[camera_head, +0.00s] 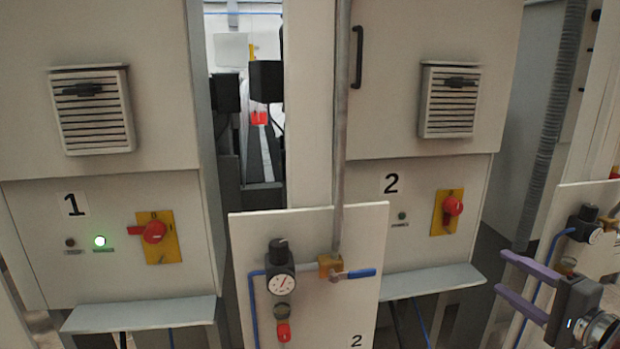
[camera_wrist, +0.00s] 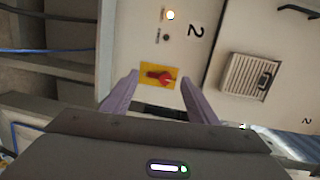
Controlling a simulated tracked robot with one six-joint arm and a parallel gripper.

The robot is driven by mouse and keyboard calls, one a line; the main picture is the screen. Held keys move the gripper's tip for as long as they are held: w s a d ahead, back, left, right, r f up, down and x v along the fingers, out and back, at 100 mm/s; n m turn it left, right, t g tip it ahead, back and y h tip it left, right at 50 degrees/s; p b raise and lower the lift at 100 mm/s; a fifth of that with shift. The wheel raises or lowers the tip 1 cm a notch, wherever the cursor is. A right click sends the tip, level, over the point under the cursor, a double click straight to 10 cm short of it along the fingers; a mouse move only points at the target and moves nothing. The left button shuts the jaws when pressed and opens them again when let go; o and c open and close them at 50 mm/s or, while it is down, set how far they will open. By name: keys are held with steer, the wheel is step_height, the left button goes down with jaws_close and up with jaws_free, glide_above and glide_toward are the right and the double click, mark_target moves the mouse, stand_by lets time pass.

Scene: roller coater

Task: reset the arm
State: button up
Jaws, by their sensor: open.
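My gripper (camera_head: 502,272) is at the lower right of the head view, its two purple fingers apart and empty, pointing left. In the wrist view the open fingers (camera_wrist: 160,80) frame the red rotary switch (camera_wrist: 160,77) on its yellow plate, with cabinet 2 beyond. In the head view that switch (camera_head: 453,206) has its handle upright, and the fingers are apart from it, lower and to the right. The wrist view shows one lit orange-white lamp (camera_wrist: 170,15) and one dark lamp (camera_wrist: 166,37) beside the switch.
Cabinet 1 has a lit green lamp (camera_head: 100,241) and a red switch (camera_head: 154,232) with its handle sideways. A white panel (camera_head: 350,225) with a gauge (camera_head: 281,284) and blue-handled valve (camera_head: 352,274) stands in front. A ledge (camera_head: 433,280) juts below switch 2. Another gauge panel (camera_head: 590,205) stands at right.

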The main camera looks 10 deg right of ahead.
steer(key=a+f+n+g+y, duration=0.2)
steer(key=a+n+g, duration=0.1)
steer(key=a, duration=0.7)
steer(key=a+f+n+g+y, duration=0.2)
steer(key=a+n+g, duration=0.15)
steer(key=a, duration=0.65)
steer(key=s+a+f+n+g+h, duration=0.2)
steer(key=s+a+n+h, duration=0.1)
steer(key=s+a, duration=0.3)
steer(key=s+a+f+n+g+h, duration=0.2)
steer(key=s+a+n+h, duration=0.1)
steer(key=s+a+n, duration=0.2)
steer(key=shift+s+a+n+g+h, duration=0.3)
steer(key=shift+s+a+n+g, duration=0.05)
steer(key=shift+s+n, duration=0.35)
stand_by(1.7)
